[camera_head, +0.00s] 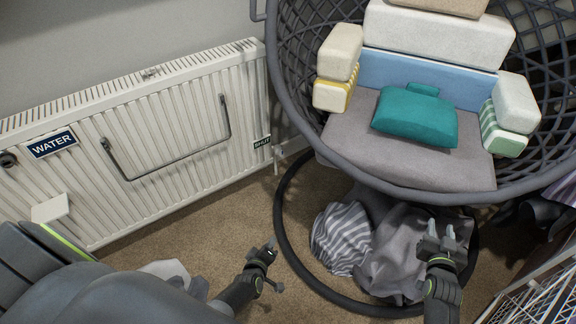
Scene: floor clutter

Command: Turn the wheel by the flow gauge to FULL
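I cannot make out a flow gauge or the word FULL in this view. A dark round knob or fitting (8,159) sits at the left end of the white radiator (180,128), beside a blue WATER sign (52,143). A small pale valve-like fitting (278,154) is at the radiator's right end, below a small dark label (262,142) too small to read surely. My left gripper (270,247) is over the carpet, apart from the radiator; its opening is unclear. My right gripper (440,231) is open, with its fingertips apart, in front of grey cloth.
A grey woven hanging chair (290,90) with cushions fills the upper right. Its round floor ring (281,230) surrounds striped cloth (342,237) and grey cloth (395,255). A white wire rack (535,295) is at the lower right. Bare carpet (190,240) lies before the radiator.

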